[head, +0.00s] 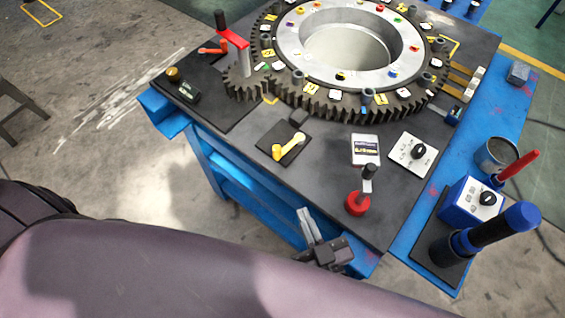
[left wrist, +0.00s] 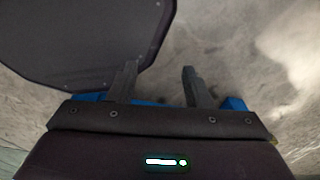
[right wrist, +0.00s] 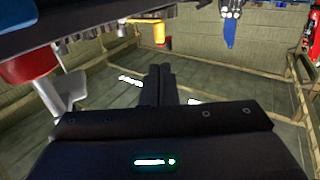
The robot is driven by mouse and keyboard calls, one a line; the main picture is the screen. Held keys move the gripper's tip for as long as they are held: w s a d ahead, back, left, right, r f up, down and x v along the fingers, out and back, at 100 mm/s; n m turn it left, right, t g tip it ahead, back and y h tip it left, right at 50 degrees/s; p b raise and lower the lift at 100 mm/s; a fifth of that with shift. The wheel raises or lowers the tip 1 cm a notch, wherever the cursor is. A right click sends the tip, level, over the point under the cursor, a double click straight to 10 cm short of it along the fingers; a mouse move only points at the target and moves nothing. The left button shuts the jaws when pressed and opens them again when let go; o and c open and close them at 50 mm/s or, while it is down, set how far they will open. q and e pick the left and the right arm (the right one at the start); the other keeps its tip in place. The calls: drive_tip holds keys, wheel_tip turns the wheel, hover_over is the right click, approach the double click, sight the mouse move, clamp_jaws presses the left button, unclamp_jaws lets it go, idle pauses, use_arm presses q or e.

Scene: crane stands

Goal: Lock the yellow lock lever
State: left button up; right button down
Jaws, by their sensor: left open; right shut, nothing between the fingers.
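The yellow lock lever (head: 290,148) sits on a small black plate (head: 273,153) near the middle of the dark tabletop, its arm slanting up to the right. A yellow part that looks like it (right wrist: 159,33) shows near the top of the right wrist view. My right gripper (head: 306,214) is shut and empty by the table's front edge, below and apart from the lever; its closed fingers also show in the right wrist view (right wrist: 160,70). My left gripper (left wrist: 157,76) is open and empty over the floor, outside the head view.
A red-based crank (head: 357,203) stands right of the lever, close to my right gripper.

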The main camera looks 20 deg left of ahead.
drive_tip(key=p, duration=0.2)
approach(278, 155)
drive_tip(key=p+x, duration=0.1)
drive_tip(key=x, duration=0.4)
drive_tip(key=shift+w+a+r, duration=0.1)
drive_tip(key=shift+w+a, duration=0.15)
drive_tip(key=shift+w, duration=0.05)
use_arm(q)
drive_tip(key=shift+w+a+r+p, duration=0.1)
drive_tip(key=shift+w+a+r, duration=0.15)
drive_tip(key=shift+r, duration=0.4)
drive_tip(key=shift+w+a+r+p, duration=0.1)
drive_tip(key=shift+w+a+r, duration=0.15)
drive_tip(key=shift+r, duration=0.35)
drive_tip(key=shift+w+a+r+p, duration=0.15)
drive_tip(key=shift+w+r, duration=0.2)
drive_tip(key=shift+r, duration=0.3)
use_arm(e)
drive_tip(key=shift+w+a, duration=0.4)
